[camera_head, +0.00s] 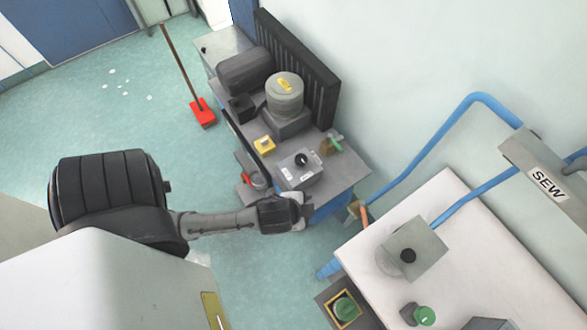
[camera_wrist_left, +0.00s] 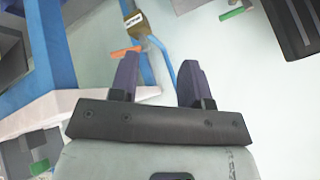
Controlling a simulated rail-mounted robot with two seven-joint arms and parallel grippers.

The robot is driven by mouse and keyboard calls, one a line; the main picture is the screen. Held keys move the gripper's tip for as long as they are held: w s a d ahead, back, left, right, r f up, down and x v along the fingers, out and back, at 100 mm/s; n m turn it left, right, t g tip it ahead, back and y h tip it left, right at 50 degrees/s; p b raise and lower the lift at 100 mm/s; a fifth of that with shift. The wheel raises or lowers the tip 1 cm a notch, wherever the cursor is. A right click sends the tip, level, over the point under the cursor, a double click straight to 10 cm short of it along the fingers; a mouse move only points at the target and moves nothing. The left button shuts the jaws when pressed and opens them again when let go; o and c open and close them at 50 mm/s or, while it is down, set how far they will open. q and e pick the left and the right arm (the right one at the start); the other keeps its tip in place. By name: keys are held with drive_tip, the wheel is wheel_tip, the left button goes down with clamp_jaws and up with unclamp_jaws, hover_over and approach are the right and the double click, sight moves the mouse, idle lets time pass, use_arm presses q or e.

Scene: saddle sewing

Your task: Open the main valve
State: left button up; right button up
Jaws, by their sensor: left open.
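A valve with an orange handle (camera_head: 364,216) sits on the blue pipe beside the white table's left corner. In the left wrist view the orange handle (camera_wrist_left: 126,50) points sideways from the blue pipe, just beyond the left finger. A tag (camera_wrist_left: 134,20) with unreadable lettering hangs on that pipe. I cannot tell for certain that this is the main valve. My left gripper (camera_head: 304,211) is left of the orange handle in the head view and apart from it. In the wrist view its two dark fingers (camera_wrist_left: 158,80) are spread with nothing between them. My right gripper is not in view.
A compressor unit (camera_head: 285,95) with a green lever (camera_head: 332,144) and a grey switch box (camera_head: 300,169) stands beyond my left gripper. A red broom (camera_head: 201,112) stands at the back.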

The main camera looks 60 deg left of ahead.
use_arm(q)
drive_tip(key=s+d+r+n+g+h+p, duration=0.1)
drive_tip(key=s+r+p, duration=0.3)
drive_tip(key=r+p, duration=0.6)
drive_tip(key=shift+s+d+r+n+g, duration=0.2)
drive_tip(key=shift+d+r+n+g, duration=0.25)
drive_tip(key=shift+r, duration=0.75)
drive_tip(key=shift+a, duration=0.1)
